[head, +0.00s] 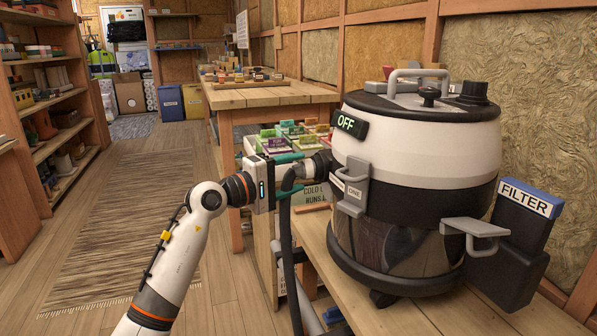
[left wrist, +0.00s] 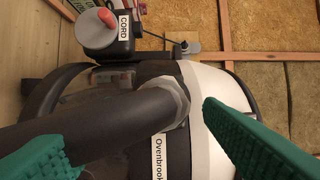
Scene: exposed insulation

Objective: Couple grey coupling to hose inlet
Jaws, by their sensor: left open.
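A large drum vacuum (head: 420,150), white and black with an OFF display, stands on the wooden bench. A dark hose (head: 287,240) rises in front of it and bends toward the hose inlet (head: 323,162) on its left side. In the left wrist view the thick dark hose end (left wrist: 95,120) runs to a grey coupling (left wrist: 174,100) against the vacuum's body; I cannot tell if it is fully seated. My left gripper (head: 299,172) is open, its teal fingers on either side of the hose end, apparently not clamped; they also show in the left wrist view (left wrist: 135,125).
A labelled latch (head: 354,190) sits close right of the inlet. A FILTER box (head: 515,230) is at the far right. Colourful boxes (head: 292,135) lie behind the gripper beside a wooden table (head: 270,97). A CORD unit (left wrist: 112,35) shows in the wrist view. Floor at left is free.

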